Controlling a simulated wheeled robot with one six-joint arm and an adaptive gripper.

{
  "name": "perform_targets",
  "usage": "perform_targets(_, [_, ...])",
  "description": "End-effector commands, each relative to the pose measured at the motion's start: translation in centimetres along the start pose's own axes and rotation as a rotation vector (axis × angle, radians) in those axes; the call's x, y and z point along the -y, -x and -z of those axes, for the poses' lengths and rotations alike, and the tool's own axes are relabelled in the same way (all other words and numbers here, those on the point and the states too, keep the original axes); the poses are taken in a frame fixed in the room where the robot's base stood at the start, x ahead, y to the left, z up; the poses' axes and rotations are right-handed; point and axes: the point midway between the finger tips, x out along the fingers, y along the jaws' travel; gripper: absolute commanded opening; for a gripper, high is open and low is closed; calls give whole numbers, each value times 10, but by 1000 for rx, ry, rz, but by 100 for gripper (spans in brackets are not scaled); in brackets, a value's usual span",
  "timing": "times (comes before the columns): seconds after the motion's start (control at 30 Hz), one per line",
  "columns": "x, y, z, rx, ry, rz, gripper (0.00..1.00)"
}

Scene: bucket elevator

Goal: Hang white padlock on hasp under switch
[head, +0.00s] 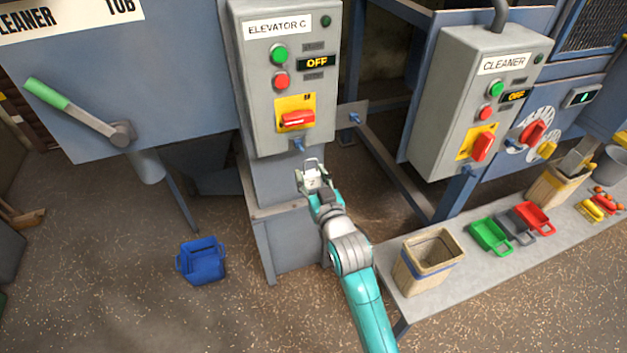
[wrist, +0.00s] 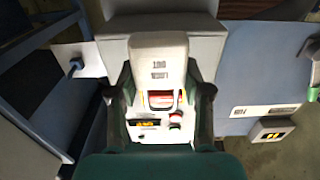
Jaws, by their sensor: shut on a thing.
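The white padlock (head: 313,177) is held in my gripper (head: 318,188) just below and slightly right of the Elevator C box. In the wrist view the white padlock (wrist: 158,62), with dark lettering, fills the space between the two fingers of my gripper (wrist: 160,95). Its shackle shows as a grey loop at the top in the head view. The blue hasp (head: 298,144) is under the red switch (head: 297,120) at the box's lower edge. The padlock appears apart from the hasp. In the wrist view the hasp is hidden behind the padlock; the red switch (wrist: 165,98) shows beyond it.
The Elevator C box (head: 255,85) reads OFF. A similar Cleaner box (head: 445,90) stands to the right. A bench (head: 470,270) at right holds a wooden bin (head: 428,262), coloured trays and red and yellow padlocks. A blue bucket (head: 202,260) is on the floor at left.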

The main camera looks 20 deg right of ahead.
Motion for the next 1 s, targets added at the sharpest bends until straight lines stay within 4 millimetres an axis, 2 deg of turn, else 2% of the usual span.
perform_targets(0.67, [0,-41,1,-2,0,0,11])
perform_targets(1.0, [0,-41,0,-1,0,0,11])
